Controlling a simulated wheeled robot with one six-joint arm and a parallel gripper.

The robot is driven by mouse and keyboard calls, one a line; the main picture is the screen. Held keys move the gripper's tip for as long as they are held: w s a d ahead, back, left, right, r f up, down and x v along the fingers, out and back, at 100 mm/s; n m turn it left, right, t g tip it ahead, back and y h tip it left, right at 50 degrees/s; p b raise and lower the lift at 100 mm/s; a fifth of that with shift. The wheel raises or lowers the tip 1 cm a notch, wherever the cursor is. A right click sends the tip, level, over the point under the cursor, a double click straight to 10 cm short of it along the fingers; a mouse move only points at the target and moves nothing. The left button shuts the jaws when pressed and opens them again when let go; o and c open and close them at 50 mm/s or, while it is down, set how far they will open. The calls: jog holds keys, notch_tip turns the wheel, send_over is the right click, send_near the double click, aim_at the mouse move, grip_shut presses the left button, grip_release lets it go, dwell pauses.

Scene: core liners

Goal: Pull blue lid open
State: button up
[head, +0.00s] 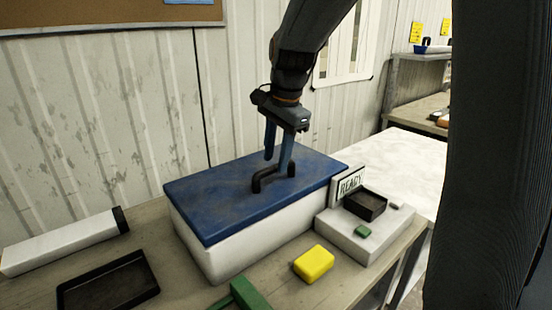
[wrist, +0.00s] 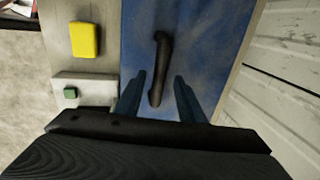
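The blue lid (head: 225,195) lies flat on a white box (head: 235,252) on the bench, and it also shows in the wrist view (wrist: 200,40). A black bar handle (head: 262,183) stands on the lid; in the wrist view the handle (wrist: 161,60) runs away from me between my fingers. My gripper (head: 278,165) points down over the lid at the handle. In the wrist view my gripper (wrist: 158,92) is open, with one blue finger on each side of the handle and gaps to both. Whether the fingertips touch the lid is not clear.
A yellow block (head: 314,263), a green object (head: 243,294), a black tray (head: 108,284) and a white tube (head: 60,243) lie around the box. A corrugated wall (head: 100,110) is behind.

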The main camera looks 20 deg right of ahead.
jog(key=shift+w+f, duration=0.15)
jog(key=shift+f, duration=0.75)
grip_shut()
jog(key=shift+r, duration=0.1)
